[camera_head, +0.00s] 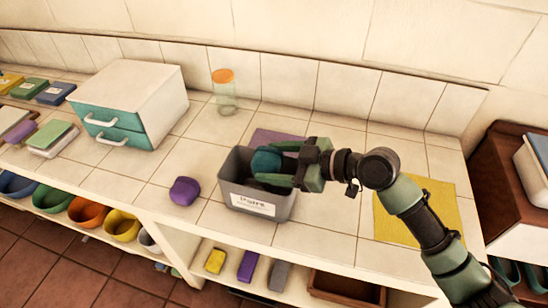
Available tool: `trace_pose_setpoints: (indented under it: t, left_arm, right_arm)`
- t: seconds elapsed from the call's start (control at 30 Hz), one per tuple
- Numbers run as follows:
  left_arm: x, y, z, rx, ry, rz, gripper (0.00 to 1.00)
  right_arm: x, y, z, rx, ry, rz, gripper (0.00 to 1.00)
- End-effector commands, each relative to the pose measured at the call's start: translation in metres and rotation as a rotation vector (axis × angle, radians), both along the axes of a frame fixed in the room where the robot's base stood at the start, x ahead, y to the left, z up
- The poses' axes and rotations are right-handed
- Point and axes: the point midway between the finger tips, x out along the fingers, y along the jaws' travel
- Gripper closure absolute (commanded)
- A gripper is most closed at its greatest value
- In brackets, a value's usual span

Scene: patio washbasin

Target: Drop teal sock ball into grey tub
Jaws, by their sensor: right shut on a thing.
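The grey tub (258,203) stands on the tiled counter near its front edge, with a white label on its front. My right gripper (272,166) comes in from the right and is shut on the teal sock ball (266,161). The ball is over the tub's opening, at about rim height; how far it sits below the rim is hard to tell. My fingers hide part of the ball and of the tub's inside. My left gripper is not in view.
A jar with an orange lid (224,92) and a white drawer unit (130,95) stand further back. Bare tiles lie between.

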Motion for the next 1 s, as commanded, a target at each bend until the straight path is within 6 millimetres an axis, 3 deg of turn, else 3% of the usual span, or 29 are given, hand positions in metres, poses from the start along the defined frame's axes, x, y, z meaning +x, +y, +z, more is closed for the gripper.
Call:
trace_pose_setpoints:
  t: [0.1,0.37,0.4,0.47,0.5,0.77,1.0]
  left_arm:
    - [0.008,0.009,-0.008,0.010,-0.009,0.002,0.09]
    - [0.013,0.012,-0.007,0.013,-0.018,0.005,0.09]
    - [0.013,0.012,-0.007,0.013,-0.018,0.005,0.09]
    - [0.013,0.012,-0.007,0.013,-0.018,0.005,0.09]
    - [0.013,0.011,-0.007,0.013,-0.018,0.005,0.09]
    - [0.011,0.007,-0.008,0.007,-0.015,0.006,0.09]
    - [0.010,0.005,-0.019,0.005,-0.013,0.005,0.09]
  right_arm:
    - [0.000,0.000,-0.011,0.000,0.000,-0.001,0.75]
    - [0.000,0.000,-0.011,0.000,0.000,0.000,0.75]
    - [0.000,0.000,-0.011,0.000,0.000,0.000,0.30]
    - [0.000,0.000,-0.011,0.000,0.000,0.000,0.13]
    - [0.000,0.000,-0.011,0.000,0.000,0.000,0.10]
    - [-0.001,-0.001,-0.011,-0.002,0.001,0.000,0.10]
    - [-0.013,-0.028,-0.002,-0.004,-0.003,-0.001,0.10]
